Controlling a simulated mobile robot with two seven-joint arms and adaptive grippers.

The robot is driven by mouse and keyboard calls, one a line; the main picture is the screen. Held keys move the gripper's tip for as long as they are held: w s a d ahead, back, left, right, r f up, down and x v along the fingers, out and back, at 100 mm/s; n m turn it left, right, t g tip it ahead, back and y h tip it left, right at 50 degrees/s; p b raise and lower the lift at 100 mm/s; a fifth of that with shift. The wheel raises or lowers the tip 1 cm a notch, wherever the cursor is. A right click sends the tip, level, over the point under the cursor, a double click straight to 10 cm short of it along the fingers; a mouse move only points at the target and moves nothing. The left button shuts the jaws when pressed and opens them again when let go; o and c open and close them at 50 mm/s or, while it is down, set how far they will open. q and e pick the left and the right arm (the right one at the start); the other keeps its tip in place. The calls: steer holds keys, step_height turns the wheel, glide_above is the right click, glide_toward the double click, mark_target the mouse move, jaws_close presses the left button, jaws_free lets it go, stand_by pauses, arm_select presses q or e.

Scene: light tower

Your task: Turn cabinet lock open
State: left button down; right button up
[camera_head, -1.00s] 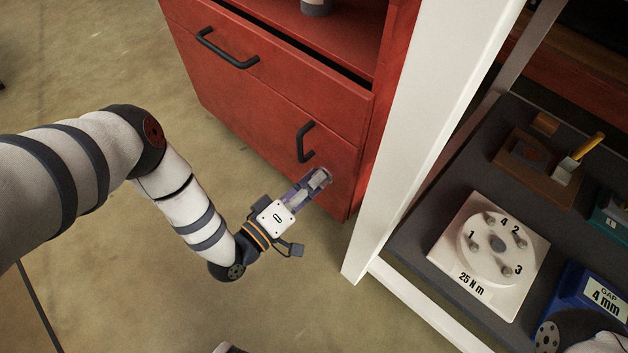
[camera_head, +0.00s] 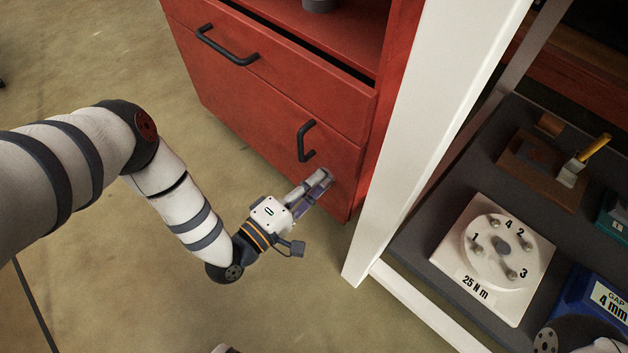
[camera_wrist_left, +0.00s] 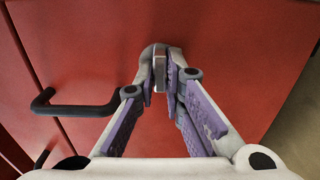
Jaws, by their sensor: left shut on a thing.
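The red cabinet (camera_head: 225,91) stands in the upper middle of the head view. Its lower door (camera_head: 262,132) looks closed and has a black handle (camera_head: 301,141), which also shows in the left wrist view (camera_wrist_left: 75,109). My left gripper (camera_head: 324,180) is at the door's lower right, below and right of the handle. In the left wrist view its purple-padded fingers (camera_wrist_left: 161,80) are shut on the grey metal cabinet lock (camera_wrist_left: 159,70). The fingers hide most of the lock in the head view.
A white post (camera_head: 440,120) stands right of the cabinet, close to my left gripper. Beyond it is a dark shelf with a white numbered dial plate (camera_head: 487,290), a blue "GAP 4 mm" block (camera_head: 583,296) and a wooden block (camera_head: 535,172). The floor left of the cabinet is clear.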

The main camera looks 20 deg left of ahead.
arm_select(q)
steer(key=shift+d, duration=0.1)
steer(key=c, duration=1.7)
jaws_free()
steer(key=v, duration=1.2)
